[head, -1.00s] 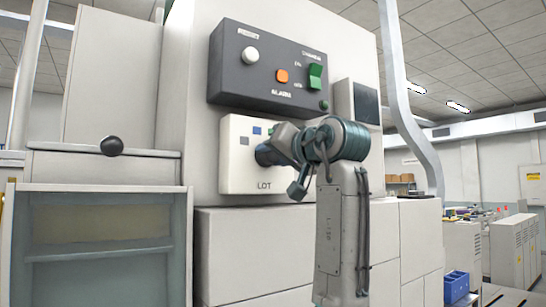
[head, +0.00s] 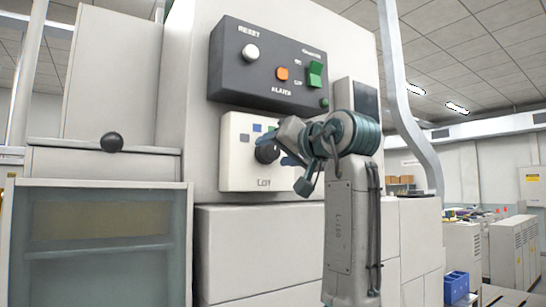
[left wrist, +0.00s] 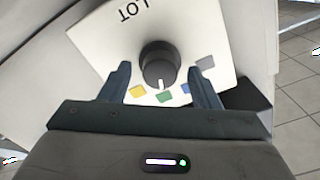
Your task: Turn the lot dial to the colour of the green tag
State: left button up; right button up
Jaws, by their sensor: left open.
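The black lot dial (head: 265,153) sits on the white LOT panel (head: 232,178) in the head view. In the left wrist view, the dial (left wrist: 158,60) has a white mark that points at the green tag (left wrist: 164,97). A yellow tag (left wrist: 137,91), a blue tag (left wrist: 185,88) and a grey tag (left wrist: 205,62) lie around it. My left gripper (head: 287,151) is open in front of the panel, its fingers on either side of the dial with gaps between. It hides part of the panel's right side in the head view. My right gripper is out of view.
Above the panel is a dark box with a white RESET button (head: 250,53), an orange ALARM button (head: 282,74) and a green switch (head: 315,74). A cabinet with a black knob (head: 112,142) stands to the left. A blue crate (head: 456,287) sits low at right.

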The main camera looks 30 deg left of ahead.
pick_arm(q)
jog(key=b+v, duration=0.3)
jog(key=v, duration=0.6)
